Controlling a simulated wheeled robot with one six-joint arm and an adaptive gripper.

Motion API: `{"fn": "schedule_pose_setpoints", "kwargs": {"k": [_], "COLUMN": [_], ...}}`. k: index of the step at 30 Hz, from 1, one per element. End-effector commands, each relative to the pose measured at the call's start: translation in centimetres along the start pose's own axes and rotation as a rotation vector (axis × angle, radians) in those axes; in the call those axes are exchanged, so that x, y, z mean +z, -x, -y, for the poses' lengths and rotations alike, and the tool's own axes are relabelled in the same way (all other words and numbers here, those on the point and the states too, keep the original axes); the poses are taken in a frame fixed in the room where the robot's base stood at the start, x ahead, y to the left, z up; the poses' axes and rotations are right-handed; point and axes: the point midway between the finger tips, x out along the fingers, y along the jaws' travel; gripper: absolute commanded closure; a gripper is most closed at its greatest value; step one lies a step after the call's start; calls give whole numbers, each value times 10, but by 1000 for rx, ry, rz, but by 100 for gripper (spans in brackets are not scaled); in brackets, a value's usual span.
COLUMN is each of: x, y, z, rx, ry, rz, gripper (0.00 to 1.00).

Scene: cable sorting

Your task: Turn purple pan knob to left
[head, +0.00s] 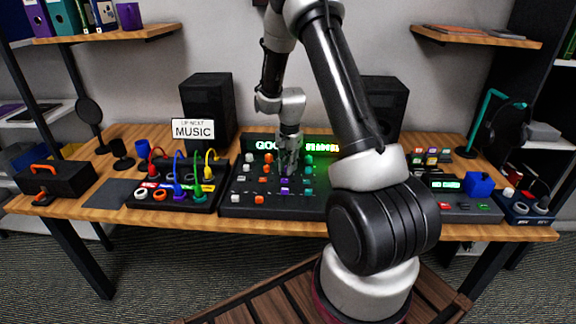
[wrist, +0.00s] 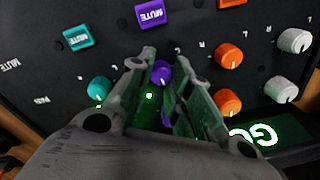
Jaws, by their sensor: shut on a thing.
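The purple pan knob (wrist: 161,72) sits between my fingertips in the wrist view. My gripper (wrist: 157,68) is shut on it, one finger on each side, and the fingers cover part of the knob. A small white mark shows low on the knob, but its exact angle is hard to read. In the head view my gripper (head: 289,168) reaches down to the mixer panel (head: 235,198), and the knob cannot be made out clearly behind the fingers.
In the wrist view an orange knob (wrist: 229,55) and a white knob (wrist: 293,41) stand to the right, and a teal knob (wrist: 99,88) to the left. A purple mute button (wrist: 155,15) lies beyond. A cable box (head: 140,203) is left of the mixer.

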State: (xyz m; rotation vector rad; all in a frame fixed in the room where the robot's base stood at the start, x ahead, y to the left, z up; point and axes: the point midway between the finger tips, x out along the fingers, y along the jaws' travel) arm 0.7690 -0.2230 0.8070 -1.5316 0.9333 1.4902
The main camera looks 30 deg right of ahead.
Motion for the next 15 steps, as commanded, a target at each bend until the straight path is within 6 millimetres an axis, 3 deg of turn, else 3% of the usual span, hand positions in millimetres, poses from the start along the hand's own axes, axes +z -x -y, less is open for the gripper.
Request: {"fn": "schedule_pose_setpoints", "kwargs": {"k": [15], "x": [-1], "y": [0], "z": [1], "rx": [-1], "ry": [464], "rz": [19], "gripper": [100]}}
